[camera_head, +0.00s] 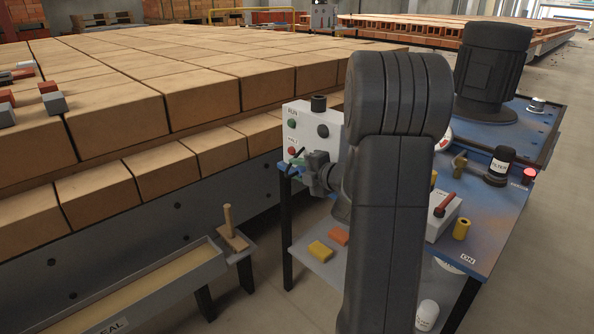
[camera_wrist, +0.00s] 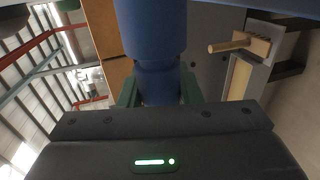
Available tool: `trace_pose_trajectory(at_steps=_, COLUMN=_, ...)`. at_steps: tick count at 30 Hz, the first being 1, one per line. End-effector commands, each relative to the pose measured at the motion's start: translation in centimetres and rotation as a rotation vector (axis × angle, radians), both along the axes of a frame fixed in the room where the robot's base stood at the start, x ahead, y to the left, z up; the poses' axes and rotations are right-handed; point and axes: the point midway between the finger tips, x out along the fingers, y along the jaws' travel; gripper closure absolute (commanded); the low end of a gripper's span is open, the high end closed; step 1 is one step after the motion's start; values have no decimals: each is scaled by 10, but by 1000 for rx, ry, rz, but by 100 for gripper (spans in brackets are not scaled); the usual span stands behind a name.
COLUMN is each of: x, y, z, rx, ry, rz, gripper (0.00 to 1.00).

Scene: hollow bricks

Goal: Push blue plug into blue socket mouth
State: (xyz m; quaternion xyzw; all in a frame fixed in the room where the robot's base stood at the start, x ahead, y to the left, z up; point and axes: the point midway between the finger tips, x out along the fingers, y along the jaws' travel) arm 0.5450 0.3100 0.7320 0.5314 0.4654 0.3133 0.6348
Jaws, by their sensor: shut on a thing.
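My gripper (camera_head: 300,170) is in front of the lower part of a white control box (camera_head: 302,115), at the left edge of the blue table. In the wrist view its green fingers (camera_wrist: 160,90) are shut on the blue plug (camera_wrist: 152,25), one on each side. The plug is a thick blue cylinder with a narrower part between the fingers, and it runs out of the top of the frame. In the head view only small blue bits show at the gripper, too small to tell apart. I cannot make out the blue socket mouth in either view.
My arm covers the middle of the blue table (camera_head: 490,235). A switch box with a red lever (camera_head: 444,215) and a yellow roll (camera_head: 461,229) stand on it. Yellow and orange blocks (camera_head: 320,251) lie on the lower shelf. Stacked bricks (camera_head: 200,95) fill the left; a trough with a brush (camera_head: 232,235) stands in front.

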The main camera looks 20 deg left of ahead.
Motion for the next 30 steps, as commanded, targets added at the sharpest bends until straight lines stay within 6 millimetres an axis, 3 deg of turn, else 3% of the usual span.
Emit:
trace_pose_trajectory(at_steps=12, x=10, y=-5, z=0, rx=-1, ry=1, rz=-1, gripper=92)
trace_pose_trajectory(at_steps=13, x=10, y=-4, z=0, rx=0, ry=0, rz=-1, gripper=63)
trace_pose_trajectory(at_steps=16, x=9, y=-4, z=0, rx=0, ry=0, rz=-1, gripper=44)
trace_pose_trajectory(at_steps=25, x=9, y=-5, z=0, rx=-1, ry=1, rz=-1, gripper=44)
trace_pose_trajectory(at_steps=30, x=4, y=-19, z=6, rx=-1, ry=1, rz=-2, gripper=44)
